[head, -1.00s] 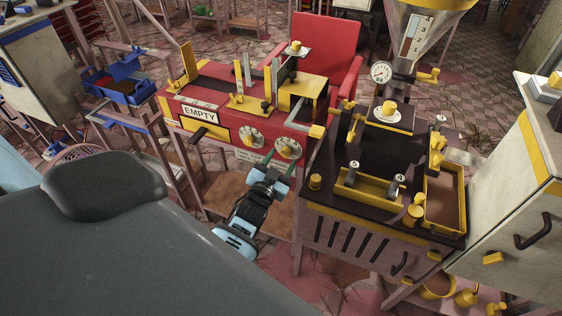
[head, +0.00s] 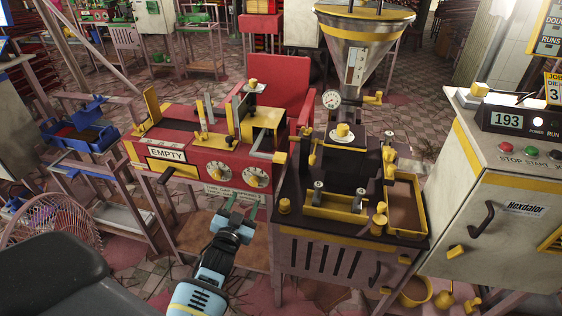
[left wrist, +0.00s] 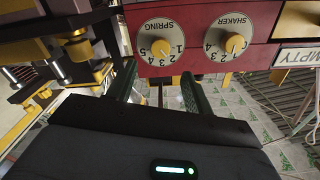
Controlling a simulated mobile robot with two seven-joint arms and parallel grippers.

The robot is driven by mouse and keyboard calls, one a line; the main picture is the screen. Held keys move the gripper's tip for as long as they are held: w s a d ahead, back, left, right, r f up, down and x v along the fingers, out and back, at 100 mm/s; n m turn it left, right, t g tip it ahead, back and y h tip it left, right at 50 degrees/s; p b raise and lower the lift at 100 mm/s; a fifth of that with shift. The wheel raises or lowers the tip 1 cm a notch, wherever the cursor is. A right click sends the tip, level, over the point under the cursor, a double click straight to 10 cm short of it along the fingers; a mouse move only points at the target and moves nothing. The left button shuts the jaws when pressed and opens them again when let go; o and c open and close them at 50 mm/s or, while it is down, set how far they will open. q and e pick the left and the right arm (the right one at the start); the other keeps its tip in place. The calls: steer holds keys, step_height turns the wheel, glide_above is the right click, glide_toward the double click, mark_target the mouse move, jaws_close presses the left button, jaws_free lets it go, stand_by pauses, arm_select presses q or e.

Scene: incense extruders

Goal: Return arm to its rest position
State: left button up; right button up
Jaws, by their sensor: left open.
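My left gripper (head: 241,208) is at the end of the pale blue and black arm, just in front of and below the dials of the red machine (head: 203,165). Its two green fingers are apart with nothing between them. In the left wrist view the open fingers (left wrist: 156,88) point toward the red panel with the SPRING dial (left wrist: 160,41) and the SHAKER dial (left wrist: 228,38). I see a gap between the gripper and the dials in the head view. My right gripper is not in view.
A dark workbench with yellow trays (head: 337,206) and a metal hopper (head: 362,42) stands close on the right. A white control cabinet (head: 495,205) is further right. A wire fan (head: 52,222) and a blue bin (head: 82,138) are on the left. Tiled floor shows between them.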

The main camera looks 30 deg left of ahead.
arm_select(q)
steer(key=shift+s, duration=0.15)
steer(key=s+d+f+g+h+p, duration=0.1)
steer(key=s+d, duration=0.4)
steer(key=s, duration=0.7)
steer(key=s+d+f+g+h+p, duration=0.2)
steer(key=s+d+f+g+h, duration=0.1)
steer(key=s, duration=1)
steer(key=s+d+f+m+g+h+p, duration=0.1)
steer(key=s+d+f+g+h+p, duration=0.1)
steer(key=s+d+f+g, duration=0.2)
steer(key=s+d, duration=0.3)
steer(key=s, duration=0.5)
steer(key=shift+s+d+f+g, duration=0.15)
steer(key=shift+f+g, duration=0.1)
steer(key=shift+g, duration=0.15)
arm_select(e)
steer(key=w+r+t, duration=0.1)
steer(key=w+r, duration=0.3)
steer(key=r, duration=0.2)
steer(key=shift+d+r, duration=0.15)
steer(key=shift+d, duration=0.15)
arm_select(q)
steer(key=shift+c, duration=0.2)
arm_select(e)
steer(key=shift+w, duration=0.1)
